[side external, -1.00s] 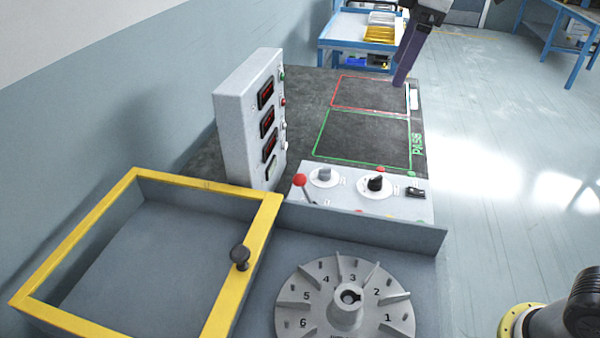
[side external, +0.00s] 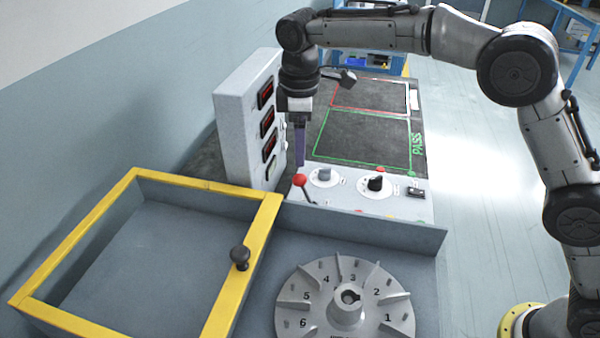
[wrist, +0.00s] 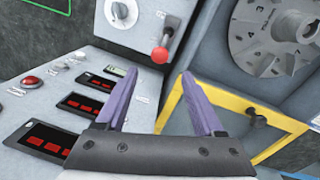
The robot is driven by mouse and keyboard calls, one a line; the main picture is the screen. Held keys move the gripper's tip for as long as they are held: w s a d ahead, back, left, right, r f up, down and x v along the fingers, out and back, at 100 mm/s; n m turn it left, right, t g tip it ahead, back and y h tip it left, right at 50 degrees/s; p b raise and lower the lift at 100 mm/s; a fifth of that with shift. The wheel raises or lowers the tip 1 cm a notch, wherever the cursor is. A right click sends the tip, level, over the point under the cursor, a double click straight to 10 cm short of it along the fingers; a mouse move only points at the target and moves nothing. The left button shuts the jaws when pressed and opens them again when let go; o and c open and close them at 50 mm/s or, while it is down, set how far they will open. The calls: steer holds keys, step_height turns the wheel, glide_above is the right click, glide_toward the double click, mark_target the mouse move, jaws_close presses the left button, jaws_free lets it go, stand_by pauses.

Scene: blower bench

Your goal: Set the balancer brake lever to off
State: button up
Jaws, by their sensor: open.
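A lever with a red ball (side external: 300,180) stands at the left end of the sloped white control panel (side external: 340,202). Its label is too small to read. In the wrist view the red ball (wrist: 159,55) is just ahead of the gap between my fingertips, with its metal stem running up and to the right. My gripper (side external: 300,163) is open and empty, pointing down just above and behind the ball. In the wrist view its two purple fingers (wrist: 160,84) are apart, and neither visibly touches the ball.
A grey knob (side external: 323,175) and a black knob (side external: 376,184) sit right of the lever. A tall display box (side external: 243,125) stands close on the left. In front are a yellow-framed guard (side external: 215,300) with a black knob and a numbered impeller (side external: 330,300).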

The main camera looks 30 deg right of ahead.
mark_target(300, 175)
steer(key=f, duration=0.8)
steer(key=shift+w+d+f, duration=0.25)
steer(key=shift+w+f, duration=0.15)
steer(key=shift+c, duration=0.2)
jaws_close()
stand_by(0.8)
